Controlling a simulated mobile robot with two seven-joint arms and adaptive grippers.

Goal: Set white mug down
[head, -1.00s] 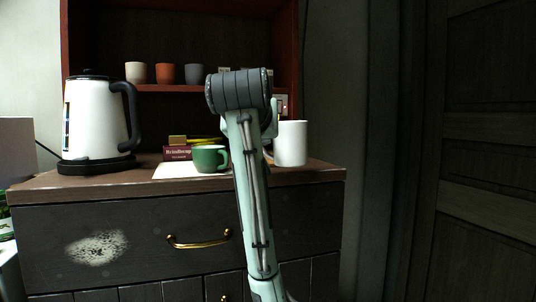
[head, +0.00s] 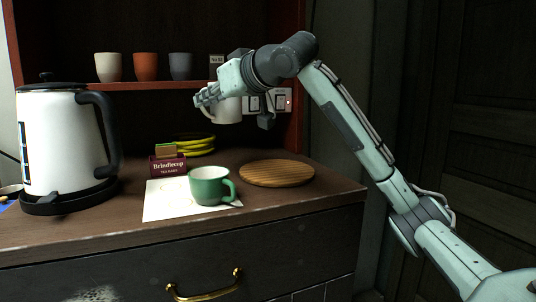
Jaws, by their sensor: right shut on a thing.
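The white mug (head: 228,110) is in the air above the back of the counter, partly hidden by my right gripper (head: 207,98). That gripper is shut on the mug from the right side, its arm reaching in from the lower right. A round wooden board (head: 277,174) lies bare on the counter, below and to the right of the mug. A green mug (head: 208,186) stands on a white sheet (head: 160,203), left of the board. My left gripper is not in view.
A white kettle (head: 62,140) with a black handle stands on its base at the left. Several cups, including an orange cup (head: 145,67), line the shelf above.

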